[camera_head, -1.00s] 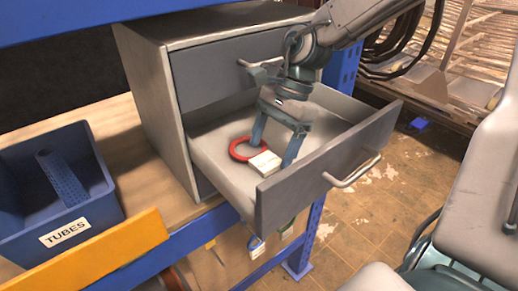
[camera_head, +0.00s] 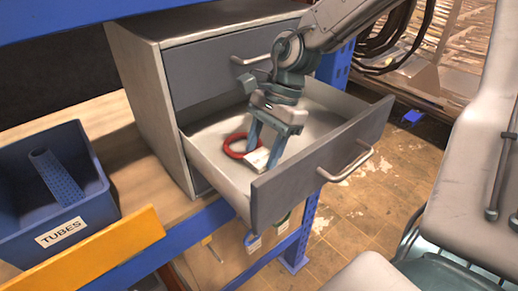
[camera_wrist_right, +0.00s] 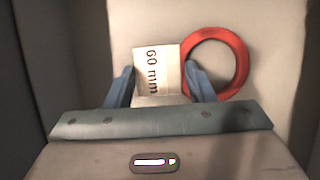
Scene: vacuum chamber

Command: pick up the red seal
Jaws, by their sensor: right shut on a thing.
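The red seal (camera_head: 234,147) is a red ring lying in the open drawer (camera_head: 310,168) of a grey cabinet. A white tag (camera_head: 257,160) beside it, touching or joined to its edge, reads "60 mm" in the right wrist view (camera_wrist_right: 156,68). My right gripper (camera_head: 261,152) points down into the drawer. Its blue fingers are shut on the white tag, one on each side. In the right wrist view the ring (camera_wrist_right: 240,68) lies to the right of the fingers, and the right finger covers part of its edge. My left gripper is not in view.
The drawer's front wall with its handle (camera_head: 346,163) and its side walls surround the gripper. A closed upper drawer (camera_head: 215,72) is close behind. A blue bin marked TUBES (camera_head: 60,205) stands left on the wooden shelf. Tiled floor is at the right.

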